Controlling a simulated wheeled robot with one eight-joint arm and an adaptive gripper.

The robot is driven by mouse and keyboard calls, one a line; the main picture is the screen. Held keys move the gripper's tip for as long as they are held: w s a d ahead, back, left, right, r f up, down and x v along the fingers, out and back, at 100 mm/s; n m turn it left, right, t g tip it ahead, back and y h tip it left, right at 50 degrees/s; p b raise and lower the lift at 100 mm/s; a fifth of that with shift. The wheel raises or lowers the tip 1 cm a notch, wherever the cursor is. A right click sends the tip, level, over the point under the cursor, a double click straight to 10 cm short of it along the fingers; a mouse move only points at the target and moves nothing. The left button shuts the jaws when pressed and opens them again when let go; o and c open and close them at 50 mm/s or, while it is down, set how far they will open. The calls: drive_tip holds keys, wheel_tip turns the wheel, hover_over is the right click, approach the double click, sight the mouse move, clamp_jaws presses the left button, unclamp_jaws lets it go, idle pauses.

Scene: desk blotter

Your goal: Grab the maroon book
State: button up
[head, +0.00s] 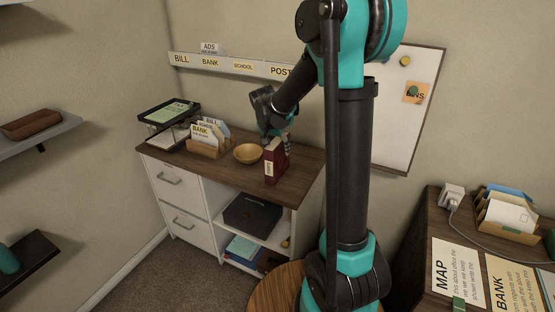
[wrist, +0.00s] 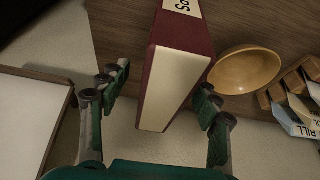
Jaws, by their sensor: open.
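The maroon book (head: 271,164) stands upright near the front right edge of the wooden cabinet top. In the wrist view the maroon book (wrist: 179,62) shows its maroon cover, pale page edges and a white label. My gripper (head: 281,139) is over the book in the head view, where my arm hides part of it. In the wrist view my gripper (wrist: 160,96) is open, with fingers on the left and right of the book. A gap shows between the left fingers and the book; the right fingers are closer to it.
A wooden bowl (head: 247,153) sits just left of the book. A letter holder (head: 208,146) with envelopes and a black tray (head: 168,116) stand further left. A whiteboard (head: 400,125) hangs on the wall behind. A black box (head: 251,216) is on the shelf below.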

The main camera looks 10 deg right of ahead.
drive_tip(key=shift+w+x, duration=0.15)
drive_tip(key=shift+x, duration=1.35)
drive_tip(key=shift+w+x, duration=0.15)
drive_tip(key=shift+x, duration=1.35)
clamp_jaws()
